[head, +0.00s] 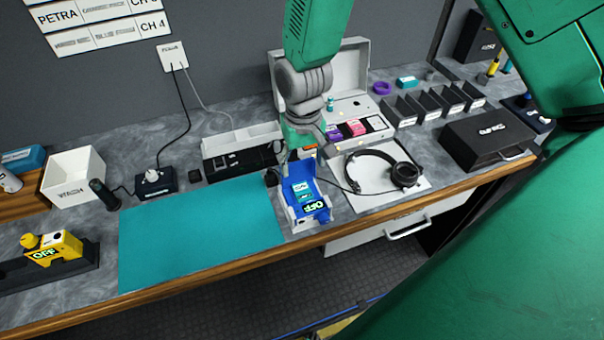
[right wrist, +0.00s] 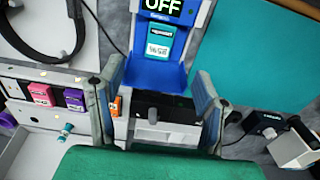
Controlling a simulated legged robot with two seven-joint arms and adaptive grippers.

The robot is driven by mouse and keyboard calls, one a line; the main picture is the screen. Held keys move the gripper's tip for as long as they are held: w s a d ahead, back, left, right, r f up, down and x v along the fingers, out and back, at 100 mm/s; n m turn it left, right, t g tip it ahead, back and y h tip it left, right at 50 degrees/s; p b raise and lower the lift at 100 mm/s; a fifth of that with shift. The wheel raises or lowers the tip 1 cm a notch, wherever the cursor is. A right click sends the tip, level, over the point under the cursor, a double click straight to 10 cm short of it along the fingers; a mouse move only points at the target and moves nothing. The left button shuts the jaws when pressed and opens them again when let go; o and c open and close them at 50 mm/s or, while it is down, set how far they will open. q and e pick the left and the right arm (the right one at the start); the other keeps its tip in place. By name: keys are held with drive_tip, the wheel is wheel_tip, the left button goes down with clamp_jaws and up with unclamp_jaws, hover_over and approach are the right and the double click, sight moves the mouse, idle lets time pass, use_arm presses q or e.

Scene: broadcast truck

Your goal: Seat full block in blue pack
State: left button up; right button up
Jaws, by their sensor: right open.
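The blue pack (head: 322,214) stands at the bench's front edge, right of the teal mat, with a lit OFF display. A teal block with a white label (head: 302,188) lies in its bay; I cannot tell whether it is fully seated or full. In the right wrist view the blue pack (right wrist: 157,73) and the teal block (right wrist: 159,41) show at the top, beyond my fingertips. My right gripper (right wrist: 157,92) is open, with nothing held between its fingers. In the head view it is mostly hidden behind the wrist, just behind the pack. My left gripper is not in view.
A teal mat (head: 200,235) lies left of the pack, clear. Headphones (head: 385,168) lie close on the right. An open white case (head: 345,95) holds pink and purple blocks. A yellow pack (head: 58,247) reading OFF stands far left. A black case (head: 487,143) stands right.

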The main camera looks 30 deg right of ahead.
wheel_tip(320, 180, up, 2)
drive_tip(key=shift+r, duration=0.1)
idle(0.4)
drive_tip(key=shift+n, duration=0.6)
drive_tip(key=s+f, duration=0.3)
drive_tip(key=s+d+f, duration=0.1)
drive_tip(key=s+f, duration=0.7)
drive_tip(key=shift+d+f, duration=0.15)
drive_tip(key=shift+d, duration=0.05)
drive_tip(key=s+f+n, duration=0.1)
drive_tip(key=s+f, duration=0.1)
drive_tip(key=s, duration=0.5)
drive_tip(key=s+f, duration=0.3)
drive_tip(key=s, duration=0.3)
wheel_tip(320, 180, down, 16)
drive_tip(key=w+n+b, duration=0.1)
drive_tip(key=b, duration=1.5)
drive_tip(key=shift+w+a+r+t, duration=0.15)
drive_tip(key=shift+w+r+t, duration=0.05)
drive_tip(key=shift+w+t, duration=0.15)
